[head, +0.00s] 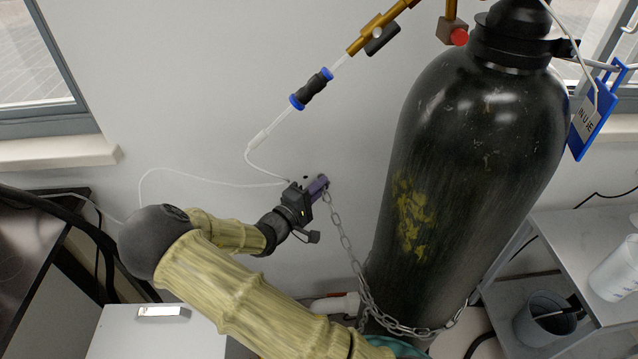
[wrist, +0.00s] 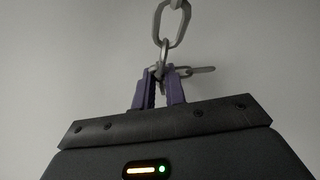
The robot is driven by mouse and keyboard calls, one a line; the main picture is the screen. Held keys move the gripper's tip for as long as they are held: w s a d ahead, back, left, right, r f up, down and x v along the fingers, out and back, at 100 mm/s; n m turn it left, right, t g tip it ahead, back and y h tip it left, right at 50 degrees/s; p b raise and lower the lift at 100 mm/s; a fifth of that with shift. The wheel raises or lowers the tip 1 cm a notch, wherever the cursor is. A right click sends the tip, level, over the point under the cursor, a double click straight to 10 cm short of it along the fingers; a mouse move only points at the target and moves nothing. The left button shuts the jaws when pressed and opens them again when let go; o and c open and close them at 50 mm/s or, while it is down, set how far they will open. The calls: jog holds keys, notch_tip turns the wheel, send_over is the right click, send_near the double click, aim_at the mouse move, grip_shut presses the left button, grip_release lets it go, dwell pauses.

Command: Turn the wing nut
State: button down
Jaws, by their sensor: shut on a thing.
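My gripper (head: 319,187) is at the wall left of the gas cylinder, its purple fingers at the end of a chain. In the wrist view the fingers of my gripper (wrist: 160,74) are close together around a small grey metal piece. Part of that piece, seemingly the wing nut (wrist: 203,69), sticks out to the right of the fingers. The rest of it is hidden between and behind them. A chain link touches or passes just by the fingertips. In the head view the wing nut is hidden by my gripper.
The chain (head: 345,240) hangs from the wall point and wraps around the tall black gas cylinder (head: 465,150). A thin white tube (head: 262,140) runs down the wall close to my gripper. A grey shelf (head: 570,240) stands at the right.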

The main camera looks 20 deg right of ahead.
jog(key=c, duration=1.5)
grip_release()
jog(key=p+v, duration=0.1)
jog(key=v, duration=1.6)
jog(key=shift+s+a+p, duration=0.1)
jog(key=shift+a+p, duration=0.15)
jog(key=shift+p, duration=0.1)
